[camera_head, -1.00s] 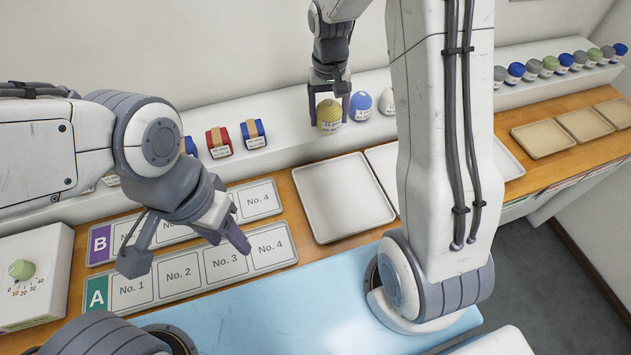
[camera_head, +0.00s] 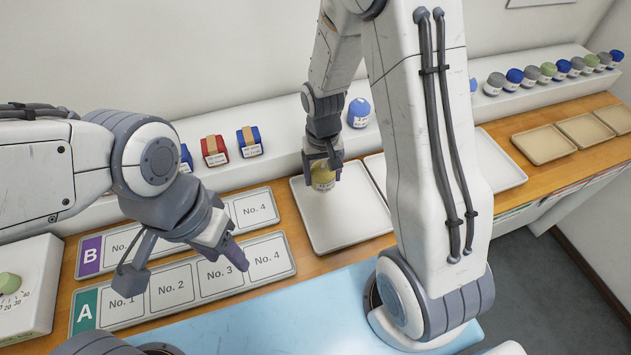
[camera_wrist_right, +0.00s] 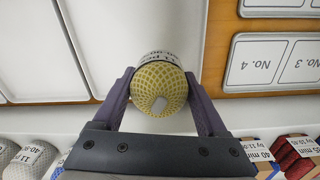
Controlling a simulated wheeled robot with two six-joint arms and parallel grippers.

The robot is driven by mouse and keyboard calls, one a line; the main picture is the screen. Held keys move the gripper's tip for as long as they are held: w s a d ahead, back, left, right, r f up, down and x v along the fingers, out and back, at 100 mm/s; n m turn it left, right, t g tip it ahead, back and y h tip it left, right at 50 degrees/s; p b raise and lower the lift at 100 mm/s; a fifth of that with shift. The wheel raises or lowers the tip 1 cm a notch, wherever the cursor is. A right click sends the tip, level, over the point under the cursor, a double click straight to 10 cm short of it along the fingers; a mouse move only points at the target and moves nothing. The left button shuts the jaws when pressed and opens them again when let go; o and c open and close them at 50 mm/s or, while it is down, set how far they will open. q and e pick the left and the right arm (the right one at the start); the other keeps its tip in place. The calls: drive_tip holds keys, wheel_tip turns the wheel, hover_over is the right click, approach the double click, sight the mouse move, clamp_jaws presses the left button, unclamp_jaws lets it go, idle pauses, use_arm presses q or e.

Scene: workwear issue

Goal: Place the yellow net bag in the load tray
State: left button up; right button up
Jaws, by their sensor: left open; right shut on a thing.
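The yellow net bag (camera_head: 323,178) with a white label is between the fingers of my right gripper (camera_head: 323,163). It is held over the back left part of the white load tray (camera_head: 345,215); I cannot tell whether it touches the tray floor. In the right wrist view the bag (camera_wrist_right: 158,90) sits between both fingers, its netting and a grey spot facing the camera. The tray (camera_wrist_right: 140,25) shows beneath it. My left gripper (camera_head: 190,272) is open and empty above the labelled boards.
Board A (camera_head: 85,318) and board B (camera_head: 92,258) lie left of the tray. A blue bag (camera_head: 358,113) and red and blue packs (camera_head: 215,152) stand on the back shelf. A dial box (camera_head: 35,265) is at far left. My right arm hides part of the neighbouring trays.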

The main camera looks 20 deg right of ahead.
sight(315, 185)
drive_tip(key=shift+w+a+f, duration=0.55)
drive_tip(key=shift+w+a, duration=0.15)
wheel_tip(315, 185, down, 4)
drive_tip(key=shift+r+p, duration=0.1)
drive_tip(key=shift+p, duration=0.5)
drive_tip(key=shift+w, duration=0.1)
drive_tip(key=shift+f, duration=0.2)
drive_tip(key=shift+f, duration=0.15)
drive_tip(key=o, duration=1.3)
